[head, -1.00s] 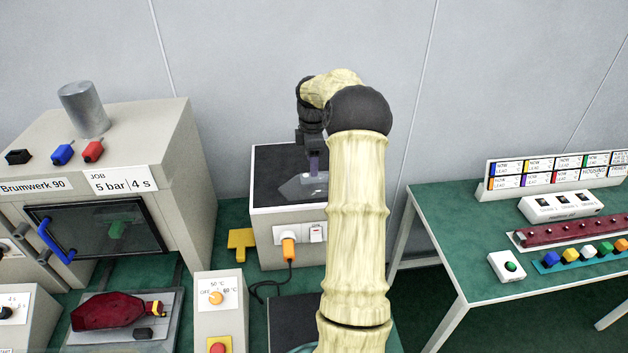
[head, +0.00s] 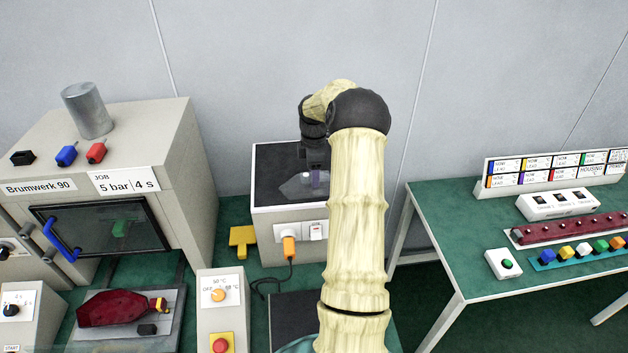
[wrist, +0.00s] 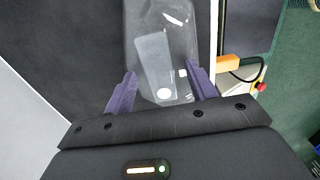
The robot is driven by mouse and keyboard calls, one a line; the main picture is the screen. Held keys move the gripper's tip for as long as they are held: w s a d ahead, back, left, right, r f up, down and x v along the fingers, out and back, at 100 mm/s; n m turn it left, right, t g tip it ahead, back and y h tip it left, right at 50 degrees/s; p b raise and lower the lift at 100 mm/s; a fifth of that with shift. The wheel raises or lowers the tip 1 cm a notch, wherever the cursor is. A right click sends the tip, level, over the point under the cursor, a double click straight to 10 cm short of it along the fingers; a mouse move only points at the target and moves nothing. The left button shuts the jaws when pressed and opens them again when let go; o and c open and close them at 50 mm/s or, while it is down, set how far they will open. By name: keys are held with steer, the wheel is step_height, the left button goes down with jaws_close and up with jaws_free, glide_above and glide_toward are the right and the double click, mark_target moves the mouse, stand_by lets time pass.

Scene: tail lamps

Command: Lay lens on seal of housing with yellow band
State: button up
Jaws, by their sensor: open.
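A clear lens (head: 293,188) lies on the dark top of a pale box, partly hidden by my gripper (head: 317,180). In the wrist view the clear lens (wrist: 165,40) extends up from between the purple fingers of my gripper (wrist: 160,78). The fingers are apart, one on each side of the lens's near end, and I cannot tell whether they touch it. A dark red housing (head: 112,308) with a yellow band (head: 160,305) at its right end lies on a grey plate at the lower left. Its seal cannot be made out.
The pale box (head: 285,222) has an orange plug and a switch in front. A Brumwerk 90 cabinet (head: 195,165) with a dark window stands left. A control box (head: 222,318) with a red button stands in front. A green table (head: 450,235) with labelled racks is at right.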

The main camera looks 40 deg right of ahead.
steer(key=shift+f, duration=0.15)
steer(key=c, duration=1.2)
step_height(320, 180, up, 10)
steer(key=b, duration=0.3)
steer(key=shift+r, duration=0.2)
steer(key=shift+w+f, duration=0.1)
steer(key=shift+w, duration=0.05)
